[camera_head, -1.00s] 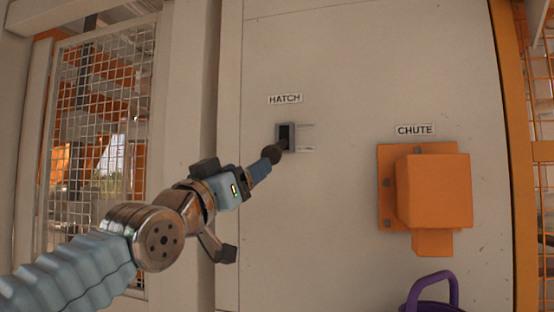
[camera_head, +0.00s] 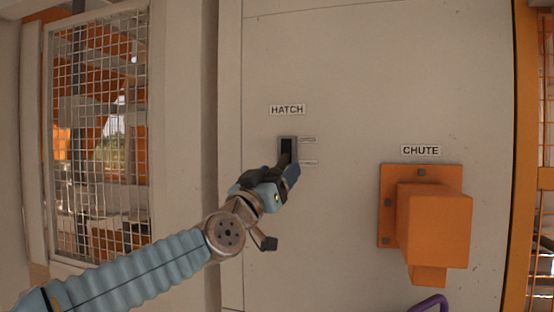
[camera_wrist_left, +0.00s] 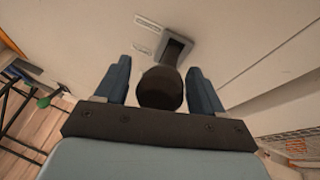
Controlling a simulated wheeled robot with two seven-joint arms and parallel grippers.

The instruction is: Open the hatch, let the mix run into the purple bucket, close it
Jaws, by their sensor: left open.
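The hatch control is a grey slotted plate (camera_head: 288,146) on the beige wall under a "HATCH" label (camera_head: 287,109). Its lever ends in a dark round knob (camera_wrist_left: 161,88), clear in the left wrist view. My left gripper (camera_head: 288,172) is at the lower part of the plate. In the left wrist view its blue fingers (camera_wrist_left: 161,84) are open, one on each side of the knob, with gaps showing. The orange chute (camera_head: 435,225) is on the wall at the right. My right gripper is out of view.
A "CHUTE" label (camera_head: 420,150) is above the chute. A wire mesh panel (camera_head: 98,130) stands at the left, and an orange post (camera_head: 525,160) at the right. The wall between the hatch plate and the chute is bare.

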